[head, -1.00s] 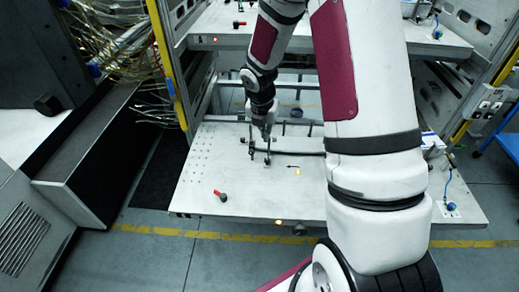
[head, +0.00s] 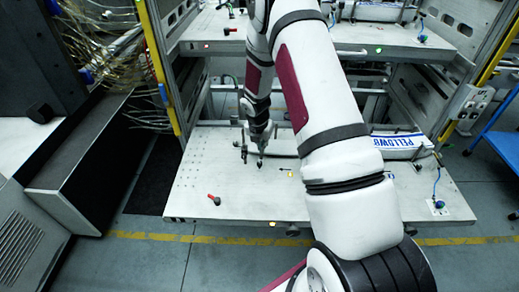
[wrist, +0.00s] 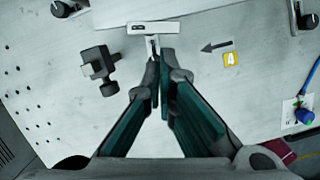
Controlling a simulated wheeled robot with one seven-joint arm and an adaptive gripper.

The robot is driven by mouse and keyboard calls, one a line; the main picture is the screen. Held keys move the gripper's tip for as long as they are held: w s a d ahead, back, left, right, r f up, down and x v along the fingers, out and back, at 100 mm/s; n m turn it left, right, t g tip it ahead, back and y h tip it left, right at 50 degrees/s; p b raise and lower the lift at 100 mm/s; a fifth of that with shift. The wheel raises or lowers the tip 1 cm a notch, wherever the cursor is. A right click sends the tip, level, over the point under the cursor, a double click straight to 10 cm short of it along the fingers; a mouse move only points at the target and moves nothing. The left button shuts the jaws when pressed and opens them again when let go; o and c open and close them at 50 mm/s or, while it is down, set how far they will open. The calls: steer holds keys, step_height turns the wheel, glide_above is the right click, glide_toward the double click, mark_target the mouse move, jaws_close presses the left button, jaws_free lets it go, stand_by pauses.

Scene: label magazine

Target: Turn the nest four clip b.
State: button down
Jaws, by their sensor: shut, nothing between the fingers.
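My gripper (wrist: 159,66) is shut and empty, its fingertips together low over the pale shelf. It also shows in the head view (head: 262,150). Just beyond the fingertips in the wrist view is a clip with a light crossbar (wrist: 152,28) and a thin stem, partly hidden by the fingertips; I cannot tell whether they touch. A dark clip (wrist: 100,68) stands to the left of the fingers, apart from them. A yellow label "4" (wrist: 231,59) and a black arrow (wrist: 216,46) pointing left lie to the right. No letter marks either clip.
The lower shelf (head: 190,180) carries a red-handled lever (head: 214,199) and a white piece with blue lettering (head: 400,142). Black knobs (wrist: 62,8) and (wrist: 305,18) stand at the wrist view's top. A blue cable (wrist: 303,115) is at right. Yellow-edged posts flank the shelves.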

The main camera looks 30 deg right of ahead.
steer(key=shift+w+d, duration=0.15)
steer(key=shift+d, duration=0.05)
steer(key=shift+d, duration=0.1)
steer(key=shift+w+d+n, duration=0.2)
steer(key=shift+d+n, duration=0.35)
steer(key=shift+n, duration=0.55)
steer(key=shift+w+a, duration=0.1)
steer(key=shift+a, duration=0.05)
